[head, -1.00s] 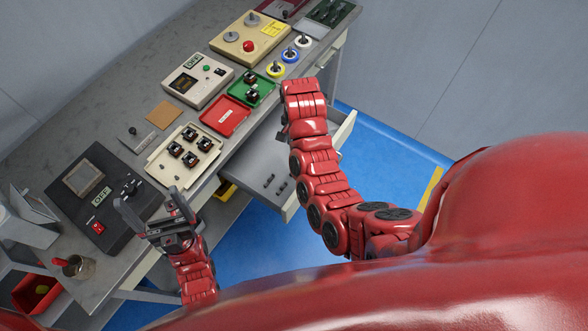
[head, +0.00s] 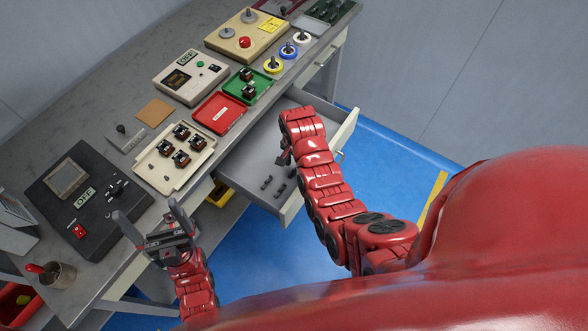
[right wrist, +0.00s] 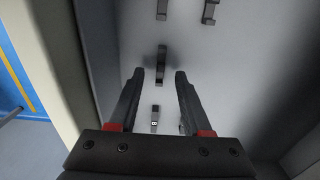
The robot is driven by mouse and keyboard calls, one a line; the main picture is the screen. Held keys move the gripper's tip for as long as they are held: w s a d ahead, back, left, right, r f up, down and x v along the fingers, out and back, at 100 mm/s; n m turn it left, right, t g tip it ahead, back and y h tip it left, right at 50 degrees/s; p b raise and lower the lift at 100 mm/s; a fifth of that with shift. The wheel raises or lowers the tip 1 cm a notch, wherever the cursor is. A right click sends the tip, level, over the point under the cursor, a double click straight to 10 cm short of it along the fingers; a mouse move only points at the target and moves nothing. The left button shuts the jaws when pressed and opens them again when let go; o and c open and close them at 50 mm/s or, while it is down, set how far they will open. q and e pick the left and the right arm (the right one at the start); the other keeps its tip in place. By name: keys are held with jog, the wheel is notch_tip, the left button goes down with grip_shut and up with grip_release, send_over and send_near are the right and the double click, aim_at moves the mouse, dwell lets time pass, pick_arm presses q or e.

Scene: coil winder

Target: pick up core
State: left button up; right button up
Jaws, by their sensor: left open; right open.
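Several small dark cores lie in the open grey drawer (head: 238,172); one core (head: 266,182) shows in the head view near the drawer's front. My right gripper (head: 285,158) is over the drawer, mostly hidden by its own arm. In the right wrist view the right gripper (right wrist: 160,72) is open and empty. One core (right wrist: 161,64) appears just beyond and between its fingertips, and another core (right wrist: 155,118) appears between the fingers. Two more show at the top edge. My left gripper (head: 147,211) is open and empty, in front of the bench.
The bench holds a cream tray (head: 150,175) of wound parts, a red tray (head: 220,113), a green tray with two parts (head: 262,92), and a black device (head: 90,200). The drawer walls (right wrist: 88,70) stand close around my right gripper.

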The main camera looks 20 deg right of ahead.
jog(key=shift+f, duration=1.05)
grip_shut()
